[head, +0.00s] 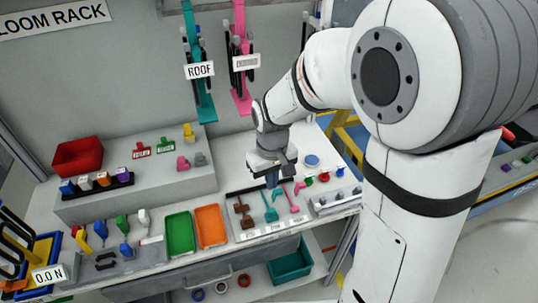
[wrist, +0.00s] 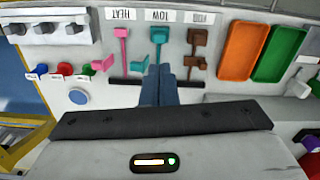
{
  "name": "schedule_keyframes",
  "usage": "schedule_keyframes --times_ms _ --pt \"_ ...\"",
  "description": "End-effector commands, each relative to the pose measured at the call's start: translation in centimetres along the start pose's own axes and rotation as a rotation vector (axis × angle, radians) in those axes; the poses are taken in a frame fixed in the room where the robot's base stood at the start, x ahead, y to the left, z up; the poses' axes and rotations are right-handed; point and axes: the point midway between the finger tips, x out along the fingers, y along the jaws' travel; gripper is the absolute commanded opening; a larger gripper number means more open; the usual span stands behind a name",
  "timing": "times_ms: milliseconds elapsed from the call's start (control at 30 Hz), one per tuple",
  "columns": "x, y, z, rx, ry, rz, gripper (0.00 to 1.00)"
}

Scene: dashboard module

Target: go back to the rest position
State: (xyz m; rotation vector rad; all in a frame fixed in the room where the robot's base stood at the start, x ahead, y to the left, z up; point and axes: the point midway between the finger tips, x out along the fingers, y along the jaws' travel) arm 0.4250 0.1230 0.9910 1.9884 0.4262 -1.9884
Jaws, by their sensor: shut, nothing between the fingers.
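My gripper (head: 272,179) is shut and empty. In the head view it hangs low over the workbench, just above the back edge of the connector panel. In the wrist view its two dark blue fingers (wrist: 158,86) are together and point at the teal piece (wrist: 158,37). The pink piece (wrist: 121,45) is left of it and the brown pieces (wrist: 195,45) are right of it. The fingertips overlap the dark bar (wrist: 130,81) in that view; I cannot tell whether they touch it.
A green tray (head: 180,234) and an orange tray (head: 210,226) lie left of the panel. A grey raised block (head: 135,195) with a red bin (head: 78,157) stands further left. Teal (head: 203,105) and pink (head: 240,100) hanging racks are behind my gripper. A switch box (head: 335,200) is at right.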

Motion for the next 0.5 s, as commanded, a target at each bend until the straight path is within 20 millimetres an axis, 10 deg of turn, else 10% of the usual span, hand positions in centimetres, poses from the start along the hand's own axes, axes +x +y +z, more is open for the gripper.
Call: schedule_keyframes --times_ms 267,500 --pt "-2.2 1.3 1.5 0.049 0.033 0.004 0.0" --pt "-7.4 4.5 7.7 0.211 0.134 0.022 0.0"
